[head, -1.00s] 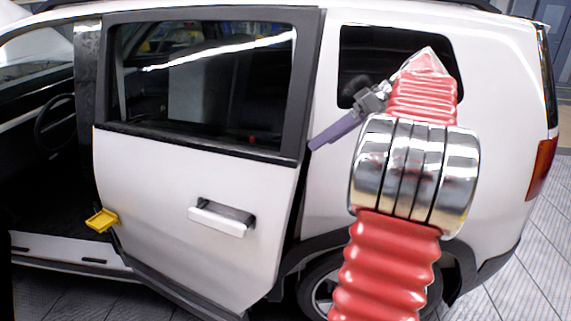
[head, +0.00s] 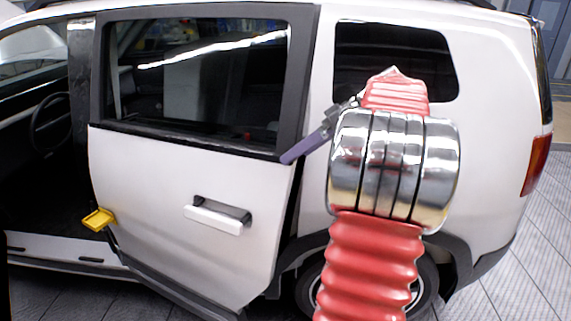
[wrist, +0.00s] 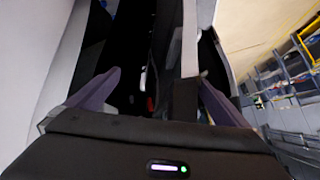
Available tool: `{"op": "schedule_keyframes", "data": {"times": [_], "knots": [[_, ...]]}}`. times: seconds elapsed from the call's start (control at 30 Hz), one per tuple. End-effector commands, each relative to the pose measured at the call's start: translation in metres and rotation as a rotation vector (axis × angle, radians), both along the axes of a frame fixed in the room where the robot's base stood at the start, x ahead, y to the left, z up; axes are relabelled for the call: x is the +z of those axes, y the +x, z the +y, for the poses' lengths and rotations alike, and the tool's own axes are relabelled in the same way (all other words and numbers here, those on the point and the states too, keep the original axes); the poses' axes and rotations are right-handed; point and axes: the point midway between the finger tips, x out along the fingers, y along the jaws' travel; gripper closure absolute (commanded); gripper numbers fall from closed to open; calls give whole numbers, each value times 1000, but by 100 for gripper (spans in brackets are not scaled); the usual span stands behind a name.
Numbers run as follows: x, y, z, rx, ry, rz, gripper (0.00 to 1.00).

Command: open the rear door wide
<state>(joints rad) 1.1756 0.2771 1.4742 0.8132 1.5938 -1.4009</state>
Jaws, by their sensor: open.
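The white rear door (head: 170,190) stands ajar, with a dark gap along its right edge against the car body. Its pale handle (head: 215,217) is on the outer panel and its window is dark. My gripper (head: 287,158) is at the door's right edge, just below window height; in the head view only one purple finger shows clearly. In the wrist view my gripper (wrist: 155,80) has its two purple fingers wide apart, with the door's edge (wrist: 188,70) and the dark gap between them. Whether a finger touches the door cannot be told.
The white rear body panel (head: 495,120) and rear wheel (head: 425,285) are right of the door. A front door opening with a steering wheel (head: 50,120) is at left. A yellow piece (head: 98,219) sits by the door's lower left edge. Tiled floor (head: 500,285) is clear at right.

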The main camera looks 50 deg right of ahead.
Motion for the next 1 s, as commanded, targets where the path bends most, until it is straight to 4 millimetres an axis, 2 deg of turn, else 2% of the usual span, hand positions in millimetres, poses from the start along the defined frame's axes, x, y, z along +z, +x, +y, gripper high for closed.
{"op": "schedule_keyframes", "data": {"times": [0.4, 0.8, 1.0], "knots": [[-38, 34, 23, 0, 0, -1, 0], [-42, 38, 25, -2, 0, 0, 0], [-42, 38, 25, -2, -1, 0, 14]]}}
